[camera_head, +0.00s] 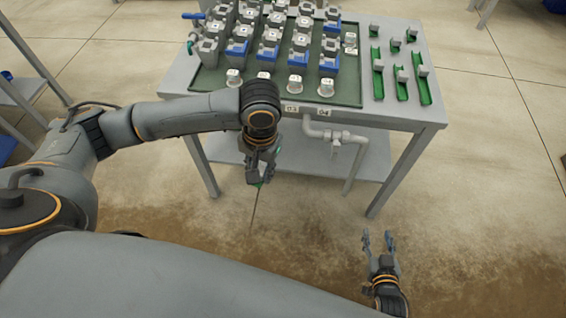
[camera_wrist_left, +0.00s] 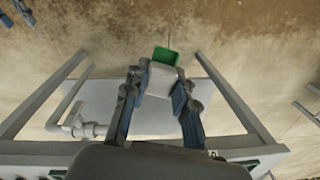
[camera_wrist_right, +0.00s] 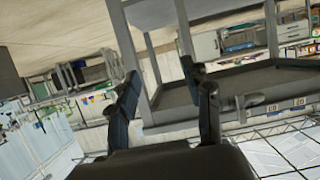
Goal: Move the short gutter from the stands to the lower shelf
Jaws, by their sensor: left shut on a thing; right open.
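My left gripper (camera_head: 260,176) is shut on a short gutter, a small green channel with a pale grey block, held in front of the table. In the left wrist view, the block sits between the two fingers and the green end of the short gutter (camera_wrist_left: 165,55) sticks out beyond them. The lower shelf (camera_head: 315,158) is a flat grey panel under the table; it also shows in the left wrist view (camera_wrist_left: 152,122). My right gripper (camera_head: 378,240) is open and empty, low over the floor to the right.
The table (camera_head: 430,112) carries a green tray (camera_head: 210,84) of grey and blue units and white cups. Several green gutters with grey blocks lie at its right, one of them here (camera_head: 378,80). White piping (camera_head: 340,137) hangs under the front edge. The shelf's visible part looks bare.

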